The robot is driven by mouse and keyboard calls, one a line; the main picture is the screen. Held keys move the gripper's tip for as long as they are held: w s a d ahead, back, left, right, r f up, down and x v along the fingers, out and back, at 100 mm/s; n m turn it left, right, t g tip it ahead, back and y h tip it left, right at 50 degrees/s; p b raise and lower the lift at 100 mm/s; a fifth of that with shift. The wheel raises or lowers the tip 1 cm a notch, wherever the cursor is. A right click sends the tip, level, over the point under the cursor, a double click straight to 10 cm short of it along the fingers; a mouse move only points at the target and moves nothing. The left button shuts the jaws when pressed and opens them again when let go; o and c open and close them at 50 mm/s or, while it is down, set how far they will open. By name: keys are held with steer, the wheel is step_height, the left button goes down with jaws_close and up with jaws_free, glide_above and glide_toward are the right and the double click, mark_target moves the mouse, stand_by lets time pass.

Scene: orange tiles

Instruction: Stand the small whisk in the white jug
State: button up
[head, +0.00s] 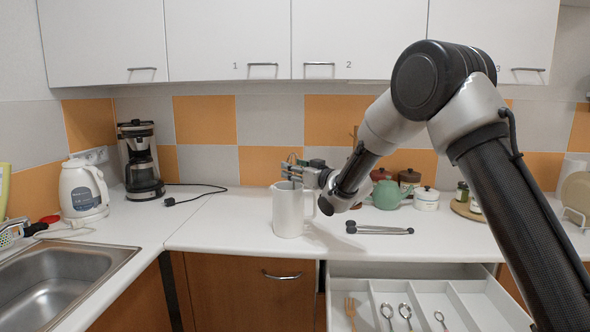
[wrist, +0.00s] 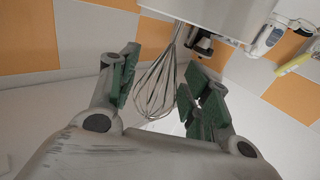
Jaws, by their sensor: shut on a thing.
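The white jug (head: 288,212) stands upright on the counter in the head view, its handle to the right. My gripper (head: 291,172) is just above the jug's mouth, reaching in from the right. In the wrist view my gripper (wrist: 163,92) has the wire loops of the small whisk (wrist: 153,88) between its green-padded fingers, and is shut on it. The whisk's narrow end points to the top of that picture. In the head view the whisk is mostly hidden at the fingers, and I cannot tell how much of it is inside the jug.
An open drawer (head: 461,284) with several utensils juts out at the front right. A grey utensil (head: 380,230) lies right of the jug. A green teapot (head: 387,194) and lidded pots stand behind. A kettle (head: 82,190) and coffee maker (head: 141,163) stand left.

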steer(key=o, duration=1.1)
steer(key=v, duration=1.2)
